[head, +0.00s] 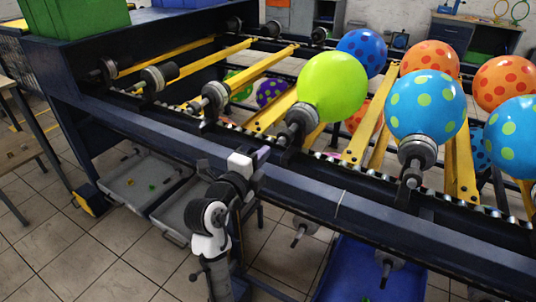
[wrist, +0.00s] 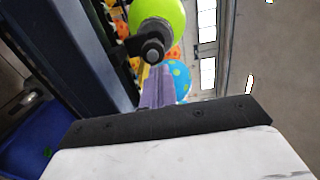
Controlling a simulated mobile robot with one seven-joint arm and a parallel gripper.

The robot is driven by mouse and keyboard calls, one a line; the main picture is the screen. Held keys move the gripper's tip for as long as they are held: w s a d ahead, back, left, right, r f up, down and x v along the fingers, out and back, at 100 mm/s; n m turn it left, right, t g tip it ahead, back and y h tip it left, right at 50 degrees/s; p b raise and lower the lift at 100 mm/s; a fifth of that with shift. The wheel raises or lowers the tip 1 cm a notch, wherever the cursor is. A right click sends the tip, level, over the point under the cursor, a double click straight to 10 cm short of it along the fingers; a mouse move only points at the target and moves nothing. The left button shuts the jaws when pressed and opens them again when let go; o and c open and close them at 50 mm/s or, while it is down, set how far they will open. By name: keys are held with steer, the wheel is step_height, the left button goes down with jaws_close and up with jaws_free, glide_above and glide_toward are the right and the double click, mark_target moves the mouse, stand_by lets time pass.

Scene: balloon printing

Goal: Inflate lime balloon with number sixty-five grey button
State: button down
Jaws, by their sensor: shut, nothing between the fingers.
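The lime balloon (head: 333,87) is round and plain green, seated on a dark nozzle (head: 303,117) on the machine rail. In the wrist view the lime balloon (wrist: 160,14) is at the top, cut by the frame edge, with its dark nozzle (wrist: 153,48) below. My gripper (head: 262,154) is shut and empty, in front of the rail, to the left of and below the balloon's nozzle in the head view. Its purple fingers (wrist: 158,88) show just below the nozzle in the wrist view. I cannot make out a grey button or the number sixty-five.
The dark blue machine rail (head: 300,185) runs diagonally close to my arm. Spotted balloons, including a blue one with green dots (head: 425,105), sit to the right. A blue bin (head: 365,272) and a grey tray (head: 145,182) lie below the rail. Tiled floor is open at left.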

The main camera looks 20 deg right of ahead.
steer(key=b+v, duration=0.1)
steer(key=v, duration=0.6)
steer(key=shift+w+f, duration=0.1)
